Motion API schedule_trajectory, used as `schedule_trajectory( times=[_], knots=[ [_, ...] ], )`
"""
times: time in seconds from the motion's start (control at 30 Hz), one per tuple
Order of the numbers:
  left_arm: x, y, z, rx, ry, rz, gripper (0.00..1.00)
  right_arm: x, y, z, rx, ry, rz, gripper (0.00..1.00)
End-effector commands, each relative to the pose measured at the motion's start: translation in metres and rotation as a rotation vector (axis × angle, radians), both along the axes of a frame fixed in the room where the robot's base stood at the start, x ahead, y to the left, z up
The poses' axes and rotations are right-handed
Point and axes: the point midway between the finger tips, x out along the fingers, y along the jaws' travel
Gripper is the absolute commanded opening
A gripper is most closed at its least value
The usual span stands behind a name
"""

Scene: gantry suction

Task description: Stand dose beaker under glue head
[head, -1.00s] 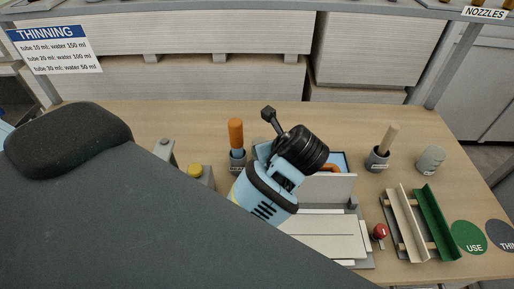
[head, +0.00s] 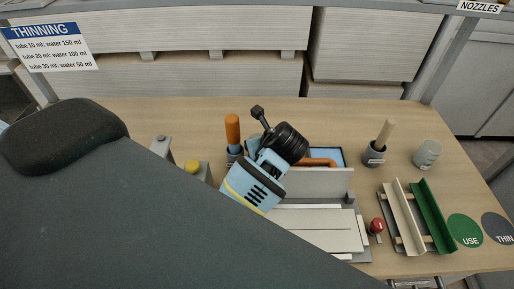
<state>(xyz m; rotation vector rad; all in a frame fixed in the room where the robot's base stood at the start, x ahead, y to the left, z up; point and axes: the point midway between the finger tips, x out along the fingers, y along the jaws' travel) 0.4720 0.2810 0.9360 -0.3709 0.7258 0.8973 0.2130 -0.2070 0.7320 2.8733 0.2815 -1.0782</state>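A pale grey-green cup (head: 428,153) with a small label stands upright at the right of the bench; it looks like the dose beaker. I cannot make out the glue head; it may be hidden. A light blue part (head: 255,182) with a yellow band and a black ribbed collar reaches over the middle of the bench. It appears to be my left wrist, ending in a thin black tip, apparently my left gripper (head: 258,113). That tip is well left of the cup, and its fingers cannot be told apart. My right gripper is not in view.
A dark pot with a wooden stick (head: 377,152) stands left of the cup. An upright pale panel (head: 320,182), a red knob (head: 377,225), a green channel (head: 432,220) and a green USE disc (head: 465,230) are nearby. My dark arm hides the front left.

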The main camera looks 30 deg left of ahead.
Motion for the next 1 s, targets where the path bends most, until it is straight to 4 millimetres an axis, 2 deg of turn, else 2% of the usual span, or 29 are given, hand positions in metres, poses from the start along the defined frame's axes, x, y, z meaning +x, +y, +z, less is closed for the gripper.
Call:
schedule_trajectory(
  times=[0.33,0.6,0.67,1.0],
  knots=[
    [0.003,0.0041,-0.005,0.0,-0.001,-0.001,0.53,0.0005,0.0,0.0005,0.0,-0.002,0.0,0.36],
    [0.0029,0.004,-0.0048,0.0,-0.001,-0.001,0.18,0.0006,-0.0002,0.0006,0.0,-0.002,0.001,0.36],
    [0.003,0.0041,-0.0044,0.0,-0.002,-0.001,0.14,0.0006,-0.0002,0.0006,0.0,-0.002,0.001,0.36],
    [0.0037,0.0041,0.0029,0.0,-0.005,-0.001,0.14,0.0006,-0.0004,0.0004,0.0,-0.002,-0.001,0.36]
  ],
)
